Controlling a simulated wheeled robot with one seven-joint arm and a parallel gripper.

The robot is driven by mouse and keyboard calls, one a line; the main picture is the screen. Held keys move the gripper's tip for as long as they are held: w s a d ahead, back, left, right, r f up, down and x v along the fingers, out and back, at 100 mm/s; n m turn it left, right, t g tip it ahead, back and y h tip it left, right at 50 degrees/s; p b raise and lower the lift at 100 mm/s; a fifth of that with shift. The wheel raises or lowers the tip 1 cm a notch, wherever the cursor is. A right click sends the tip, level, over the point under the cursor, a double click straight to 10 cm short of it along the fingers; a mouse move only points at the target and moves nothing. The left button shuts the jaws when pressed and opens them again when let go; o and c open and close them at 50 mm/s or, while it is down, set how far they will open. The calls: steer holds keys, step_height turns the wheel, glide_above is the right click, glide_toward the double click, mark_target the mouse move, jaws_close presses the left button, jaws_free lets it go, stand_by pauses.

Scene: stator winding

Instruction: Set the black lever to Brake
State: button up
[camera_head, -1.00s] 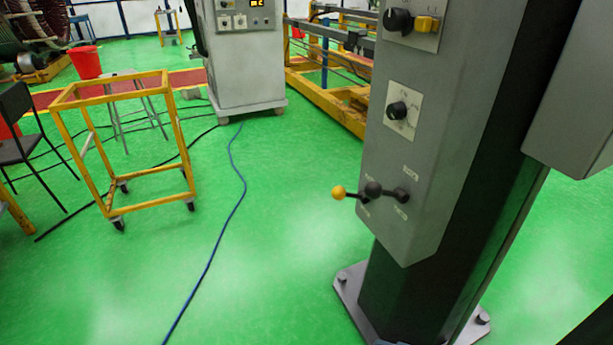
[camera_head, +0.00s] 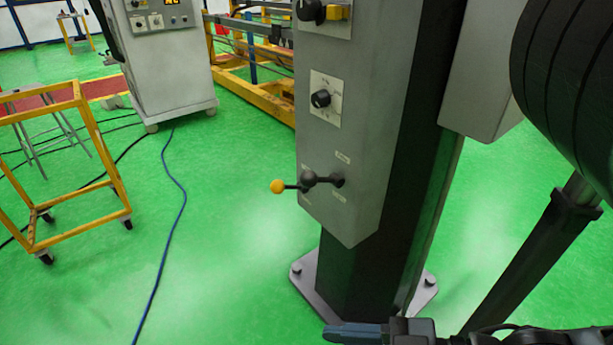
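The black lever (camera_head: 309,178) is on the front of the grey control column (camera_head: 340,130). Its black ball knob points left and toward me from a pivot on the right, about level. Small labels sit above and below the pivot, too small to read. A second lever with a yellow knob (camera_head: 277,186) sticks out just left of it, partly behind the black knob. My gripper (camera_head: 352,333) shows only in part at the bottom edge, below and apart from the lever. A blue-grey finger shows; whether it is open is unclear.
A yellow cart frame (camera_head: 80,155), a grey cabinet (camera_head: 165,75) and a blue cable (camera_head: 165,240) are at left.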

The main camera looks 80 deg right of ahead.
steer(key=w+d+f+m+g+h+p, duration=0.1)
steer(key=w+d, duration=0.1)
steer(key=w+d+f+m+g+h+p, duration=0.1)
steer(key=w+d+m, duration=0.1)
steer(key=w+d, duration=0.1)
steer(key=w+d+f+m+g+h+p, duration=0.1)
steer(key=w+d, duration=0.1)
steer(key=shift+w+d+f+h, duration=0.2)
steer(key=shift+d+f+h, duration=0.05)
steer(key=shift+d+h, duration=0.15)
steer(key=c, duration=0.9)
steer(key=w+d+m+g+p, duration=0.1)
steer(key=d, duration=0.2)
steer(key=w+d+m+g+p, duration=0.1)
steer(key=d, duration=0.2)
steer(key=w+d+m+g+p, duration=0.1)
steer(key=d, duration=0.2)
steer(key=shift+w+d+r+m+h, duration=0.3)
steer(key=shift+w+d+m+h, duration=0.05)
steer(key=shift+m+h, duration=0.05)
jaws_close()
steer(key=s+d+r+m+g+y+p, duration=0.1)
steer(key=s+d+r+p, duration=0.1)
steer(key=s+d+r, duration=0.2)
steer(key=s+d+r+m+g+y+p, duration=0.1)
steer(key=s+d+r+m+g+p, duration=0.1)
steer(key=d+r, duration=0.7)
steer(key=shift+s+d+r+m+p, duration=0.4)
steer(key=shift+s+d, duration=0.55)
steer(key=shift+d, duration=1.25)
